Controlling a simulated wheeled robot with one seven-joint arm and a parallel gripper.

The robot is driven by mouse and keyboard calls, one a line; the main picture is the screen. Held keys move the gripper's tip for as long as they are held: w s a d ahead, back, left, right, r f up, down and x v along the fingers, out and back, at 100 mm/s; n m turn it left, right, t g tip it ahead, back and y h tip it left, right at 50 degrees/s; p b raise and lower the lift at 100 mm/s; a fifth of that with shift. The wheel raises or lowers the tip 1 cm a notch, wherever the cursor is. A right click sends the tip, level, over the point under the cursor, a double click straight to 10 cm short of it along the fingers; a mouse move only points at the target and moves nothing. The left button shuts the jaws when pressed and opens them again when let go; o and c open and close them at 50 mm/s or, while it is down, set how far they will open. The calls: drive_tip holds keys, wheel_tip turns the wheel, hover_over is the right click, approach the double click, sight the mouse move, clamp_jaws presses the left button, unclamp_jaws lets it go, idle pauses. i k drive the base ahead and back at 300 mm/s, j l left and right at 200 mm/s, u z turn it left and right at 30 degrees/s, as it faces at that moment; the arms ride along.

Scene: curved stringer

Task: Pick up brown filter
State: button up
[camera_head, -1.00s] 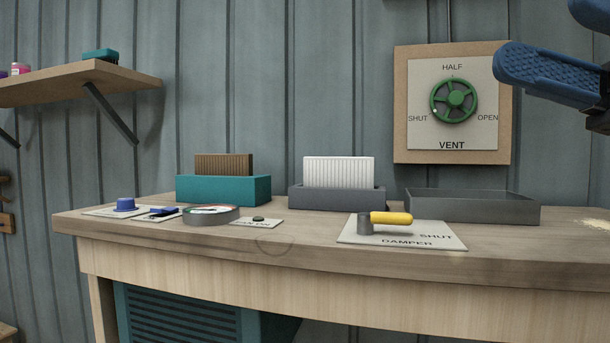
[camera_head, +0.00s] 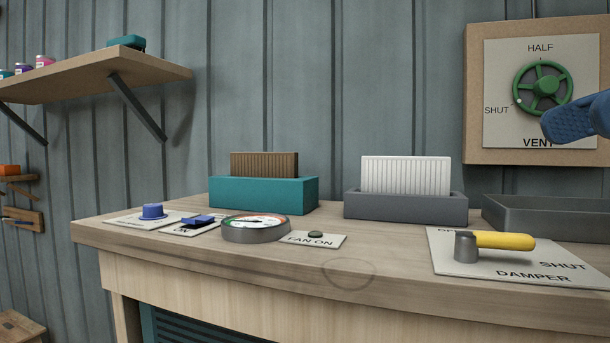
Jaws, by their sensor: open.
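The brown filter (camera_head: 264,165) is a ribbed upright block. It stands in a teal holder (camera_head: 263,194) at the back of the workbench, with its lower part hidden inside. One blue textured finger of my gripper (camera_head: 572,120) shows at the right edge, in front of the vent panel. The other finger is out of the picture. The gripper is open, with nothing seen at the visible finger, and it is far to the right of the brown filter and above the bench.
A white ribbed filter (camera_head: 406,175) stands in a grey holder (camera_head: 405,207). A grey tray (camera_head: 540,219) is at the right. In front are a round gauge (camera_head: 255,228), a blue knob (camera_head: 152,211), a fan button (camera_head: 316,235) and a yellow damper lever (camera_head: 503,241). A shelf (camera_head: 110,76) hangs left.

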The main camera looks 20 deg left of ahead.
sight(280, 165)
drive_tip(key=i+j, duration=0.4)
drive_tip(key=j, duration=0.15)
drive_tip(key=i+j, duration=0.35)
drive_tip(key=j, duration=0.2)
drive_tip(key=i+j, duration=0.4)
drive_tip(key=j, duration=0.15)
